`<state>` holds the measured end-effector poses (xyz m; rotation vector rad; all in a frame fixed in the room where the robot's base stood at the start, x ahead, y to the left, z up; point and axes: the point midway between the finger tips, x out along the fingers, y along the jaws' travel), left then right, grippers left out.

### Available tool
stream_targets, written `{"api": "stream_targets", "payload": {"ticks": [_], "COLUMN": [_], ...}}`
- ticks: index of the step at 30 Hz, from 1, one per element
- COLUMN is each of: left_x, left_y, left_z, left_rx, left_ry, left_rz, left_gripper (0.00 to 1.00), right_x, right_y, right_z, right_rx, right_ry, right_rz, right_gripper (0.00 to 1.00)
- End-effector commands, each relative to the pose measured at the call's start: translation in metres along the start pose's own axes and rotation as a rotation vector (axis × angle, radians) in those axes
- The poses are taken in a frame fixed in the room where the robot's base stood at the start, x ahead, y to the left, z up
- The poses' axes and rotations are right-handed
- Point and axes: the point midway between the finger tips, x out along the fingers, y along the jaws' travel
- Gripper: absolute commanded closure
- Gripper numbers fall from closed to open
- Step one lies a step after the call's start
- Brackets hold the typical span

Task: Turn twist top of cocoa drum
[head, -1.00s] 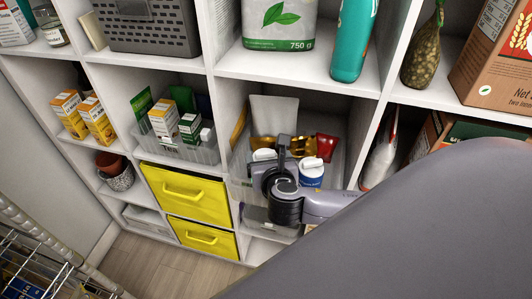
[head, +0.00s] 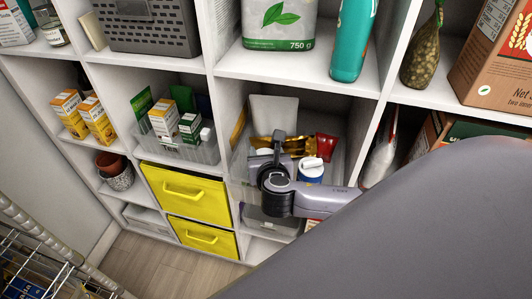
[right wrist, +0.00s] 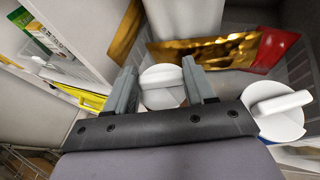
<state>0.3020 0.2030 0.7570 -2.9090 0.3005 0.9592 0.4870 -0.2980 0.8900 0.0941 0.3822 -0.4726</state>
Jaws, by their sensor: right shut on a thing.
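My right gripper (head: 275,160) is over the clear bin on the middle shelf. In the right wrist view its two fingers (right wrist: 160,78) are closed on a white round twist top (right wrist: 162,88) with a raised bar. The container under this top is mostly hidden by the gripper, so I cannot read its label. A second white-topped container with a blue label (head: 311,170) stands just right of the gripper; its barred lid (right wrist: 275,113) shows in the right wrist view, apart from the fingers. My left gripper is not in view.
The clear bin (head: 237,170) also holds a gold packet (right wrist: 200,52) and a red packet (right wrist: 273,50) behind the tops. Shelf walls and a shelf above surround it. Yellow drawers (head: 186,196) are at lower left. My own arm covers the lower right.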

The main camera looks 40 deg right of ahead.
Motion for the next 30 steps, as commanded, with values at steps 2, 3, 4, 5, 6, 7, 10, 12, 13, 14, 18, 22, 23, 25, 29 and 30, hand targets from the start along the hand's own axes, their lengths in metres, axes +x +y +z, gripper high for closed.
{"api": "stream_targets", "payload": {"ticks": [2,3,4,5,6,7,10,12,13,14,18,22,23,25,29,30], "left_x": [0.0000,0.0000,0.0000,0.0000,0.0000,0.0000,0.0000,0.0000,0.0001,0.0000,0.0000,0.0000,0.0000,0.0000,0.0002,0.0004], "left_y": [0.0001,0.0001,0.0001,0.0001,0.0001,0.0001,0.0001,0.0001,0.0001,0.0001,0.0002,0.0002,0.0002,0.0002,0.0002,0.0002], "left_z": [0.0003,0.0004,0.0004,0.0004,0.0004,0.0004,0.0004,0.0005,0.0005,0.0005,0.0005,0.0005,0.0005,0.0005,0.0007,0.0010], "left_rx": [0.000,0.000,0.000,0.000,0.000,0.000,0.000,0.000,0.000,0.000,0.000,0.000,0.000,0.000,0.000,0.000], "left_ry": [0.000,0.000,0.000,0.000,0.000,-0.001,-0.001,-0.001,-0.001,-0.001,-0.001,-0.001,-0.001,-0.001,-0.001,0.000], "left_rz": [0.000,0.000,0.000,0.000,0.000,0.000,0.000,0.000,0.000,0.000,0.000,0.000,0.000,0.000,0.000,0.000], "left_gripper": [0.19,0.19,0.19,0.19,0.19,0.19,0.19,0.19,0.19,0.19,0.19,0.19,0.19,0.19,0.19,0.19], "right_x": [0.0000,-0.0001,0.0000,0.0001,0.0001,0.0001,0.0001,0.0001,0.0001,0.0001,0.0001,0.0001,0.0000,0.0000,-0.0032,-0.0063], "right_y": [0.0017,0.0020,0.0019,0.0016,0.0017,0.0017,0.0011,0.0011,0.0010,0.0010,0.0009,0.0010,0.0010,0.0010,0.0016,0.0021], "right_z": [-0.0025,-0.0025,-0.0025,-0.0026,-0.0028,-0.0028,-0.0030,-0.0031,-0.0032,-0.0033,-0.0034,-0.0034,-0.0034,-0.0033,-0.0036,-0.0036], "right_rx": [0.017,0.024,0.028,0.032,0.035,0.037,0.038,0.037,0.037,0.037,0.036,0.036,0.036,0.036,0.035,0.036], "right_ry": [0.007,0.007,0.006,0.006,0.007,0.007,0.007,0.007,0.007,0.008,0.008,0.008,0.008,0.008,0.008,0.008], "right_rz": [-0.039,-0.056,-0.068,-0.078,-0.087,-0.091,-0.096,-0.096,-0.095,-0.095,-0.095,-0.095,-0.095,-0.094,-0.094,-0.093], "right_gripper": [0.76,0.76,0.76,0.76,0.76,0.76,0.76,0.76,0.76,0.76,0.19,0.19,0.19,0.19,0.19,0.19]}}
